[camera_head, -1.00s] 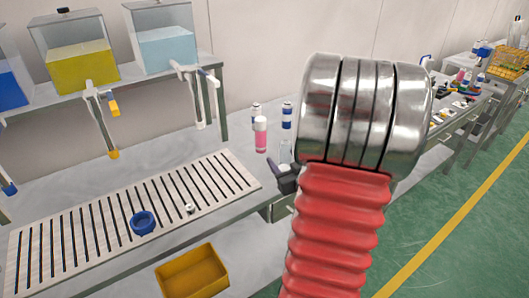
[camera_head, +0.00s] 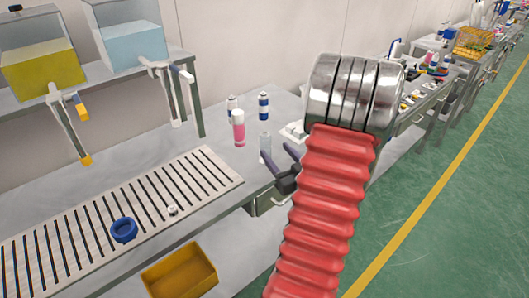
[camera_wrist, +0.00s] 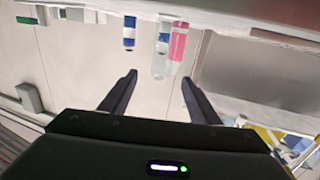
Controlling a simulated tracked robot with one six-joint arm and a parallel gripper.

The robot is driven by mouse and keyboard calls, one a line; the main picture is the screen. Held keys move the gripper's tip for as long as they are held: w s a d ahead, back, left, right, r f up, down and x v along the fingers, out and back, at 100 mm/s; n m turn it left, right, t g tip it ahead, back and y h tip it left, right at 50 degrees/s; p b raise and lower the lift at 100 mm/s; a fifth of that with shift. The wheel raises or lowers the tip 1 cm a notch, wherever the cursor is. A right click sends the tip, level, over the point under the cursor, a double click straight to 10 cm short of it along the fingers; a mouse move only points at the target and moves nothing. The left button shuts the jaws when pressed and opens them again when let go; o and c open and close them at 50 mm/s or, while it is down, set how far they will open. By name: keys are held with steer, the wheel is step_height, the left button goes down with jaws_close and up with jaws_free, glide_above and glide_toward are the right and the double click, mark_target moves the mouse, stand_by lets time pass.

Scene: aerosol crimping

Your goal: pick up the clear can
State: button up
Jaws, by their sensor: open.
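In the wrist view my gripper (camera_wrist: 160,77) points at the clear can, which lines up with the gap between the fingertips. The can appears just beyond the tips; I cannot tell the exact distance. My red ribbed arm hides part of the bench on the right.
A slotted rack (camera_head: 100,225) with a blue ring (camera_head: 124,230) lies left. A yellow bin (camera_head: 180,272) is below.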

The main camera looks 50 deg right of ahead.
mark_target(269, 143)
steer(key=x, duration=0.7)
steer(key=shift+w, duration=0.1)
steer(key=shift+w, duration=0.1)
steer(key=shift+x, duration=2.55)
steer(key=shift+a, duration=0.1)
steer(key=shift+c, duration=0.5)
steer(key=c, duration=1.3)
steer(key=shift+r, duration=4.95)
